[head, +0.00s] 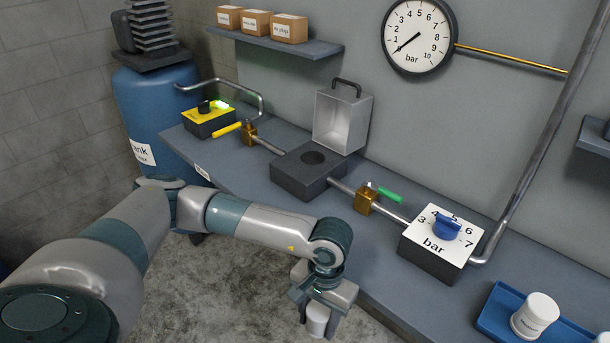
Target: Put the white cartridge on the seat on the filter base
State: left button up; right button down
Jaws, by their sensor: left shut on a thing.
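My left gripper (322,308) points down in front of the bench, low in the head view. It is shut on a white cylinder, which looks like the white cartridge (317,321). Its upper part is hidden between the fingers. The filter base (297,181) is a dark grey block on the bench, in the pipe line. Its round seat (313,158) is a dark, empty-looking opening in the top. The held cartridge is in front of and below the filter base, well apart from it. My right gripper is not in view.
A grey cover (338,122) stands open behind the filter base. Brass valves with yellow (227,129) and green (390,196) handles flank it. A box with a blue knob (446,228) stands right. A blue tray (492,318) holds a white labelled jar (535,314).

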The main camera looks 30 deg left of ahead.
aim_at(313, 158)
jog(key=j, duration=0.45)
jog(key=k+j+z, duration=0.15)
jog(key=j, duration=0.3)
jog(key=k+j, duration=0.1)
jog(key=j, duration=0.4)
jog(key=j+z, duration=0.15)
jog(key=j, duration=0.3)
jog(key=k, duration=0.05)
